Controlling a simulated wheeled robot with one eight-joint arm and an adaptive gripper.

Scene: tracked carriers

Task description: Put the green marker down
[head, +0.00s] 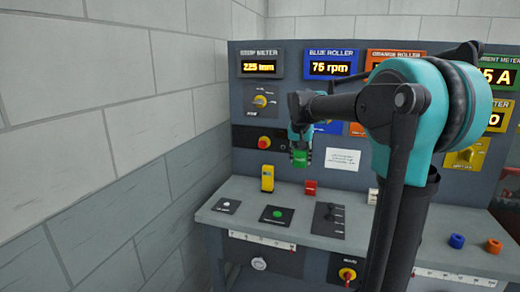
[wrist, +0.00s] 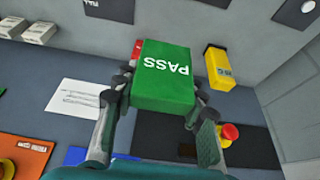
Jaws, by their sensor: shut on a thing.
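The green marker is a green block with "PASS" in white (wrist: 165,78). In the head view it (head: 300,158) hangs below my gripper (head: 301,147), in front of the console's upright panel and above its ledge (head: 355,240). In the wrist view my gripper (wrist: 165,95) has a finger on each side of the block and is shut on it. The block covers much of a red block (wrist: 137,48) behind it.
A yellow marker (head: 267,178), red block (head: 310,187) and white block (head: 372,197) stand along the ledge's back. A green-button plate (head: 277,215) and lever plate (head: 329,216) lie in front. Blue (head: 457,240) and orange (head: 494,246) pieces sit right. A wall (head: 110,130) borders the left.

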